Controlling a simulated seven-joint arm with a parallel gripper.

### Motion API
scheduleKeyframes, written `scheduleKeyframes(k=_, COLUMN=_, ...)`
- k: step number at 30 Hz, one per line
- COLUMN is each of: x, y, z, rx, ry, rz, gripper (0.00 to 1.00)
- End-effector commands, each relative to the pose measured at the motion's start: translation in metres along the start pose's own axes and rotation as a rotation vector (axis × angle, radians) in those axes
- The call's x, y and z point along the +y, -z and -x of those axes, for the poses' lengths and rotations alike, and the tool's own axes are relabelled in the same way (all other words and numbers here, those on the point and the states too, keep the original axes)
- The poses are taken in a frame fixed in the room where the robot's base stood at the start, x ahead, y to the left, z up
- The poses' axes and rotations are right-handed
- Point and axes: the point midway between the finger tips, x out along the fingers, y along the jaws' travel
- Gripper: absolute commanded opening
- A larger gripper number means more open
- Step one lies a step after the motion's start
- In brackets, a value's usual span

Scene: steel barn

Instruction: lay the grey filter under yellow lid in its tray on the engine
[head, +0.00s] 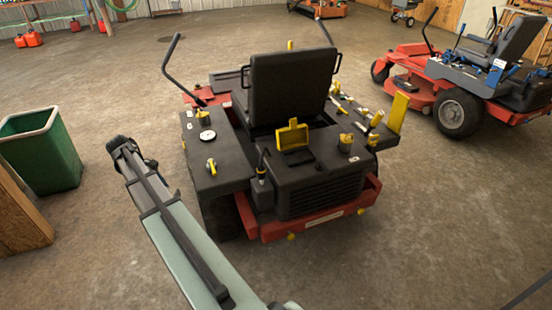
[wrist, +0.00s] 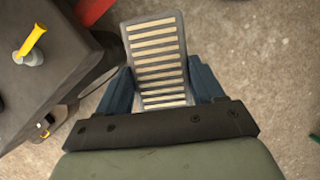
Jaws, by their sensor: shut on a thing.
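The grey filter (wrist: 155,45), a flat rectangle with a grey frame and pale pleats, is between the blue fingers of my gripper (wrist: 159,85) in the wrist view. My gripper is shut on it and holds it over bare floor beside the mower. In the head view neither the filter nor the fingers can be made out; my arm reaches up left of the mower. The yellow lid (head: 293,136) stands raised on the black engine cover (head: 318,172), behind the seat. The tray (head: 299,157) lies in front of the lid's base; its inside is too small to tell.
The red and black mower (head: 265,222) carries other yellow-marked fittings, including a yellow cap (head: 345,140) and an upright yellow panel (head: 397,112). The mower's dark side with a yellow handle (wrist: 34,40) is close left in the wrist view. A green bin (head: 42,150) stands left.

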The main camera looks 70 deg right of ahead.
Motion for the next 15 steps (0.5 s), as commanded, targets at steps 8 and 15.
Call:
scheduleKeyframes(k=8, x=0.089, y=-0.054, z=-0.016, rx=0.000, ry=-0.032, rz=0.075, gripper=0.35)
scheduleKeyframes(k=15, x=0.155, y=-0.110, z=-0.033, rx=0.000, ry=-0.060, rz=0.144, gripper=0.35)
